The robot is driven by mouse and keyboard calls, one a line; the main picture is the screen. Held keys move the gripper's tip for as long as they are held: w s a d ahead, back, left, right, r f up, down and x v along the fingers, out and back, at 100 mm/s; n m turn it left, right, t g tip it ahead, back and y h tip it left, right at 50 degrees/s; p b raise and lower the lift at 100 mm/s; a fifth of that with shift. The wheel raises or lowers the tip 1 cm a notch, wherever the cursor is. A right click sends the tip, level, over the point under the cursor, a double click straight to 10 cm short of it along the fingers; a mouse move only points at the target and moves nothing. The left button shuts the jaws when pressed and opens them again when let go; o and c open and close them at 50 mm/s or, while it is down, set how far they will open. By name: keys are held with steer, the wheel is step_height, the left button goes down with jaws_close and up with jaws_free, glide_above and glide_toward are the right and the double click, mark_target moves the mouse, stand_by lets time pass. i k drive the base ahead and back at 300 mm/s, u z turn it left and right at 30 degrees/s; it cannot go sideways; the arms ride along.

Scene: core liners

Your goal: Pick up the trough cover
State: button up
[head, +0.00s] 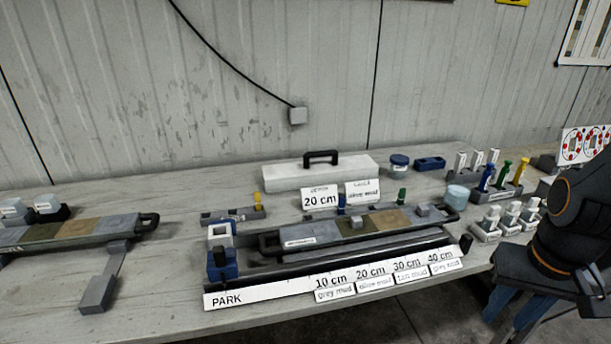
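A long white block-like cover with a black handle on top, which looks like the trough cover (290,178), lies at the back of the bench in the head view. Its handle (321,157) stands up clear, and nothing touches it. Two sign cards, one reading 20 cm, stand just in front of its right half. My dark arm shows at the right edge, well away from the cover.
In front lies a long tray of core sections (320,232) with black end handles, behind a white ruler strip marked PARK (258,298). A blue clamp-like device (222,262) stands at its left. Another core tray (75,232) lies far left.

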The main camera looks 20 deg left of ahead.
mark_target(285, 177)
steer(key=u, duration=0.65)
steer(key=i, duration=1)
steer(key=z, duration=0.05)
